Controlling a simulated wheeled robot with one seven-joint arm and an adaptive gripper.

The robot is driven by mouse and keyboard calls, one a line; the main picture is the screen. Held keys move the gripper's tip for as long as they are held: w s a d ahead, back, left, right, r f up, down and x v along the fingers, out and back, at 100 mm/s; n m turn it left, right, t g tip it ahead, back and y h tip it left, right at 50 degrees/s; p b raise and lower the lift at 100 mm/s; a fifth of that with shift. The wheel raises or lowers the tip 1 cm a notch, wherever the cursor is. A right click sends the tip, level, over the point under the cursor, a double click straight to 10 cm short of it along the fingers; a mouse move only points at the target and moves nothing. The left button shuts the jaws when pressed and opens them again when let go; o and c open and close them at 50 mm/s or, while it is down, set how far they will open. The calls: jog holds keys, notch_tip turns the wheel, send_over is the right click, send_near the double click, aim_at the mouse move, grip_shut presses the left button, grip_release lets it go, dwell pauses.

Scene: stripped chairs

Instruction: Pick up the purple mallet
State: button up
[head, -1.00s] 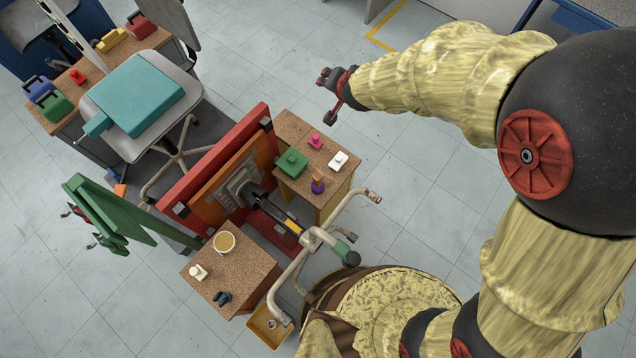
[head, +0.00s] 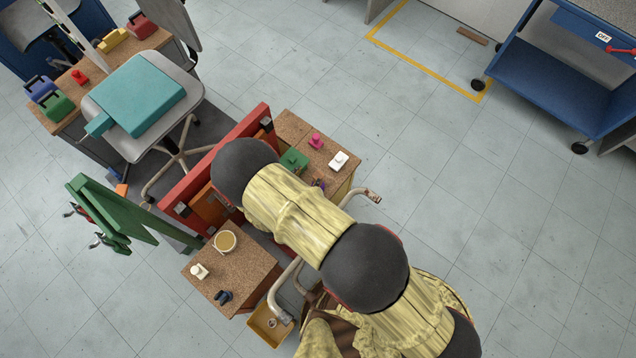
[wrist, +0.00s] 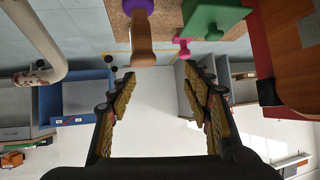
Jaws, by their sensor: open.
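The purple mallet stands on the small brown-topped table (head: 295,125). In the wrist view its purple head (wrist: 138,7) is at the top edge, cut off, and its brown handle (wrist: 142,42) points toward my gripper (wrist: 161,82). In the head view only a small purple part of the mallet (head: 320,184) shows beside my arm. My gripper is open and empty, its two fingers spread wide. The handle end lies just beyond the fingertips in the picture, nearer the left finger, and not between them. In the head view my arm hides the gripper.
A green block (head: 294,160), a pink knobbed piece (head: 316,141) and a white one (head: 338,160) share the table. Green (wrist: 213,18) and pink (wrist: 183,45) show close to the mallet in the wrist view. A red panel (head: 183,188) and a pale bent tube (wrist: 35,40) flank this space.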

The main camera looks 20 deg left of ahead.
jog(key=shift+t, duration=0.5)
jog(key=shift+w+d+f+b, duration=0.45)
jog(key=shift+w+f, duration=0.35)
jog(key=shift+f, duration=0.2)
jog(key=shift+w+d+f+b, duration=0.5)
jog(key=shift+w+f, duration=0.25)
jog(key=shift+f, duration=0.3)
jog(key=shift+w+d+f+b, duration=0.45)
jog(key=shift+w+f, duration=0.35)
jog(key=shift+f, duration=0.2)
jog(key=c, duration=0.3)
grip_shut()
